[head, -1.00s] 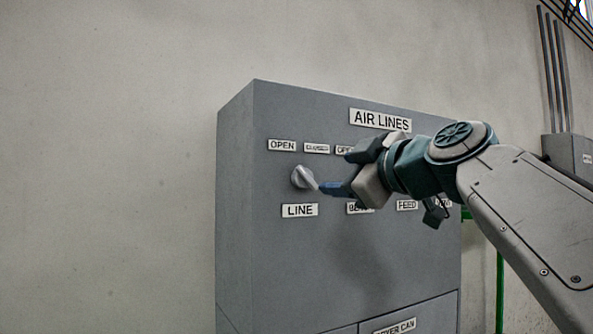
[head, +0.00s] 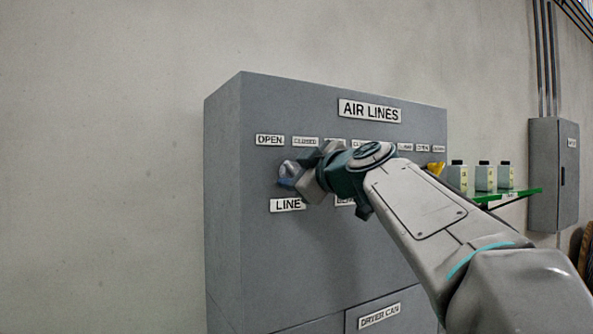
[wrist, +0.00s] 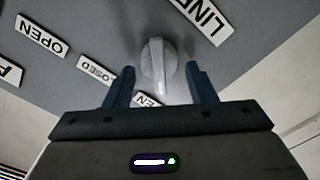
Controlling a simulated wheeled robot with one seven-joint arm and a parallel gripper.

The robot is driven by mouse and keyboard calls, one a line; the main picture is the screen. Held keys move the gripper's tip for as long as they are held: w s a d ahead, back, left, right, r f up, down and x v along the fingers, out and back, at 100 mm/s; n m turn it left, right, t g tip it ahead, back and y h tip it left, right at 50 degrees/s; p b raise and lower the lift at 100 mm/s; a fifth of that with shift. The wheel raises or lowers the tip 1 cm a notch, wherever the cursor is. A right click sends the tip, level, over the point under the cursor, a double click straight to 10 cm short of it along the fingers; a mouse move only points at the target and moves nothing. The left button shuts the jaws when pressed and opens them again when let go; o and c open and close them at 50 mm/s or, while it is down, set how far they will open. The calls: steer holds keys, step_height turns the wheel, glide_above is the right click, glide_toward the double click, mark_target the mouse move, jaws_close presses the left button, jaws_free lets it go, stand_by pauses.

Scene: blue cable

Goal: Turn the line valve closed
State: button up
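The line valve is a pale grey knob with a raised handle bar, on the front of the grey AIR LINES cabinet (head: 290,260). In the head view the valve (head: 287,168) sits above the LINE label (head: 287,205), partly behind my gripper (head: 293,170). In the wrist view the valve (wrist: 157,66) lies between my two dark blue fingers (wrist: 162,85). There are visible gaps on both sides, so the gripper is open around the handle and not clamped on it. The OPEN label (wrist: 41,35) and the CLOSED label (wrist: 95,70) are near the knob.
A yellow handle (head: 436,168) shows at the cabinet's right. Small bottles (head: 485,177) stand on a green shelf (head: 515,193) beyond it. A grey wall box (head: 553,175) hangs at the far right. My arm hides the other valves. Bare wall lies to the left.

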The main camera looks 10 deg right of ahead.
steer(key=c, duration=0.7)
steer(key=shift+o, duration=0.2)
steer(key=shift+f+m, duration=0.1)
steer(key=shift+m, duration=0.2)
steer(key=m+b, duration=0.2)
steer(key=shift+d+m, duration=0.1)
steer(key=shift+m, duration=0.2)
steer(key=m+b, duration=0.1)
steer(key=m, duration=0.2)
steer(key=shift+d, duration=0.1)
steer(key=m+b, duration=0.1)
steer(key=m, duration=0.5)
steer(key=shift+w+d, duration=0.1)
steer(key=shift+d, duration=0.05)
steer(key=m, duration=0.5)
steer(key=shift+d+m, duration=0.1)
steer(key=shift+m, duration=0.2)
